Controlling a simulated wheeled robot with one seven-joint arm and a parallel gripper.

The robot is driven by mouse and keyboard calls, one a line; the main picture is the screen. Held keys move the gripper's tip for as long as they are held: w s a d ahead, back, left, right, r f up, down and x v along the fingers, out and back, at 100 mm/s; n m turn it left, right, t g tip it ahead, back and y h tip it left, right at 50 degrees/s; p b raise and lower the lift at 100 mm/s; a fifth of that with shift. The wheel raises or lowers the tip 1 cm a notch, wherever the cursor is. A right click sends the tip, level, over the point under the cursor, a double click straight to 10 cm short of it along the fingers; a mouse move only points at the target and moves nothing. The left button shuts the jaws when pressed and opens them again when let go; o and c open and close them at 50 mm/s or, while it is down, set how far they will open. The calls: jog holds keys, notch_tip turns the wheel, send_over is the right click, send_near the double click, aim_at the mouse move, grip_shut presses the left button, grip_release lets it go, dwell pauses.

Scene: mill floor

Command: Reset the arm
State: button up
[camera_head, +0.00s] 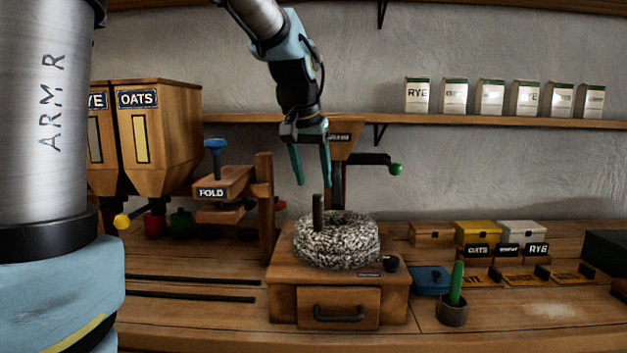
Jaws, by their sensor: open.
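My gripper (312,166) hangs from my arm near the middle of the view, pointing down. Its two teal fingers are apart, with nothing between them. It is above a speckled grey millstone ring (337,240) with a dark upright post (318,212), and it looks clear of both. The ring lies on a wooden box (283,303) with a drawer and a dark handle (338,313). How far the fingers are from the post in depth is hard to tell.
A press labelled FOLD (222,188) and an OATS hopper (160,138) stand left. Behind is a crank with a green knob (396,169). A cup with a green stick (453,312), a blue box (430,280) and small labelled boxes (477,233) are right. A shelf (480,122) holds several cartons.

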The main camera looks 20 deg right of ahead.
dwell(0.4)
jog(key=s+a+f+n+g+y, duration=0.1)
jog(key=s+a+f+n, duration=0.2)
jog(key=a+f, duration=0.7)
jog(key=s+a+f+n+g+y, duration=0.1)
jog(key=s+a+f+n, duration=0.2)
jog(key=s+a+f, duration=0.4)
jog(key=a+f, duration=0.4)
jog(key=a, duration=0.3)
jog(key=shift+s+a, duration=0.25)
jog(key=shift+a, duration=0.05)
